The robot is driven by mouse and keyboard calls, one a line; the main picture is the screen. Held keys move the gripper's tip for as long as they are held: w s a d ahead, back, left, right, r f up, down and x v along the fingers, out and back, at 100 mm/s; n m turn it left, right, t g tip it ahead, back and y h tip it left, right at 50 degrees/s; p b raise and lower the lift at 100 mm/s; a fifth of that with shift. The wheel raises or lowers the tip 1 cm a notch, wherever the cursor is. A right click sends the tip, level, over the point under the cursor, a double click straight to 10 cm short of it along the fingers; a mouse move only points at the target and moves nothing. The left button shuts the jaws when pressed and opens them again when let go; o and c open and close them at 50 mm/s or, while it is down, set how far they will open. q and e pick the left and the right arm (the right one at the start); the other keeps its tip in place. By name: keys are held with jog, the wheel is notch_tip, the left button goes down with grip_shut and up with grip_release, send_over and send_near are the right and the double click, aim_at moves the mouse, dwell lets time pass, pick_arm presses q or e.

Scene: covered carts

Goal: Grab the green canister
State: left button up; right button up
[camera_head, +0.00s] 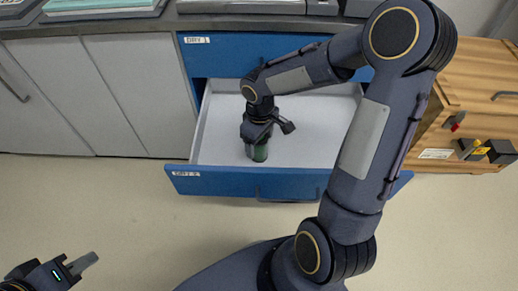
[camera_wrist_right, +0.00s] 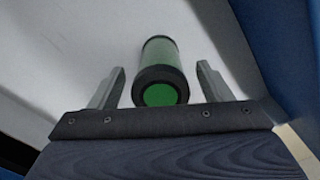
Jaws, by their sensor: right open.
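The green canister (camera_head: 260,152) has a dark rim and is inside the open blue-fronted drawer (camera_head: 240,184), near its front left part. My right gripper (camera_head: 269,133) reaches down into the drawer right at the canister and hides part of it. In the right wrist view the canister (camera_wrist_right: 160,82) lies between the two fingers of my right gripper (camera_wrist_right: 162,85). The fingers are open, with a gap on each side of the canister. My left gripper (camera_head: 84,264) is at the lower left, over the floor, away from the drawer; its jaw gap is not clear.
The drawer is otherwise empty where I can see it. A closed blue drawer front (camera_head: 225,55) is above it, under a dark countertop (camera_head: 230,22). Grey cabinet doors (camera_head: 110,95) stand to the left. A wooden cart (camera_head: 470,105) stands to the right. The floor in front is clear.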

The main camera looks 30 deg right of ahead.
jog(key=c, duration=1.1)
jog(key=shift+r, duration=0.1)
jog(key=shift+c, duration=0.2)
